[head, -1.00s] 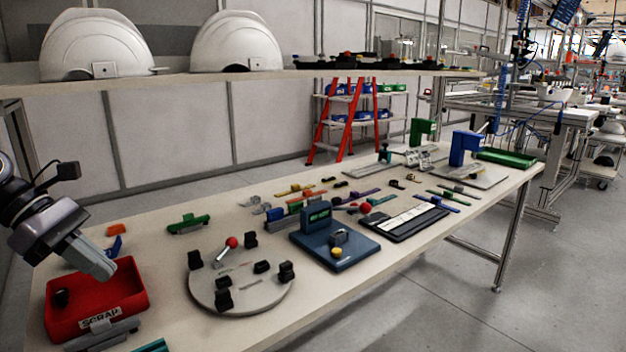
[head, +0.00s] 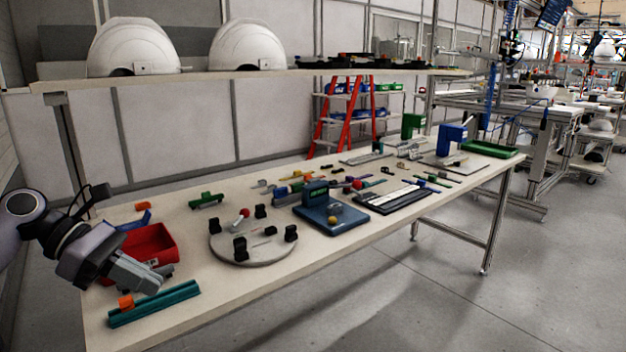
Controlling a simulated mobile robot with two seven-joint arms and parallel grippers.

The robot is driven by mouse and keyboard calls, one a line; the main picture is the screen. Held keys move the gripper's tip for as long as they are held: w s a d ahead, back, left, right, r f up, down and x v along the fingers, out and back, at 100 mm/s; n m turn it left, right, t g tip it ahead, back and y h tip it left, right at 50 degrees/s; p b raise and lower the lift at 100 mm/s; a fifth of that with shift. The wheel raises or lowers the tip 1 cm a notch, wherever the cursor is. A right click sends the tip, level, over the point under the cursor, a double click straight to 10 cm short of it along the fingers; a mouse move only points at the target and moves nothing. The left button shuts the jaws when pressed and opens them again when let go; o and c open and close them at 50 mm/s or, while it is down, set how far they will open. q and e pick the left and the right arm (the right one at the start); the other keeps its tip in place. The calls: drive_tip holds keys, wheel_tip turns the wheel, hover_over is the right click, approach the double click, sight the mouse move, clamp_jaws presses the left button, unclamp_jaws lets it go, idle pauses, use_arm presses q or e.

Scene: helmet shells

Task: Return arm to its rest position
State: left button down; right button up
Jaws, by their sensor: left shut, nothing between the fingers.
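My left gripper (head: 143,277) comes in from the left in the head view. Its grey fingers are shut with nothing between them. It hangs over the near left end of the workbench (head: 215,302), in front of the red scrap bin (head: 152,243) and hiding part of it. My right gripper is not in view.
A round grey fixture (head: 253,250) with black clamps and a blue device (head: 330,222) stand further right. White helmet shells (head: 133,47) sit on the shelf above.

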use_arm(q)
drive_tip(key=s+d+f+n+t+h, duration=0.1)
drive_tip(key=d+f+n+t+h, duration=0.35)
drive_tip(key=n, duration=0.45)
drive_tip(key=s+d+f+n+t+h, duration=0.1)
drive_tip(key=d+f+n+t+h, duration=0.15)
drive_tip(key=d+n+t, duration=0.45)
drive_tip(key=s+a+f+n+t+y, duration=0.2)
drive_tip(key=f+n+y, duration=0.45)
drive_tip(key=n, duration=0.55)
drive_tip(key=s+a+f+n+t+y, duration=0.1)
drive_tip(key=s+f+n+t+y, duration=0.2)
drive_tip(key=f+n+y, duration=0.65)
drive_tip(key=s+a+f+n+g, duration=0.2)
drive_tip(key=s+f+n+g, duration=0.6)
drive_tip(key=s+n, duration=0.55)
wheel_tip(320, 180, up, 8)
drive_tip(key=m+t+p, duration=0.1)
drive_tip(key=p, duration=1.1)
drive_tip(key=shift+s+a+r, duration=0.2)
drive_tip(key=shift+a+r, duration=0.05)
drive_tip(key=shift+a, duration=0.2)
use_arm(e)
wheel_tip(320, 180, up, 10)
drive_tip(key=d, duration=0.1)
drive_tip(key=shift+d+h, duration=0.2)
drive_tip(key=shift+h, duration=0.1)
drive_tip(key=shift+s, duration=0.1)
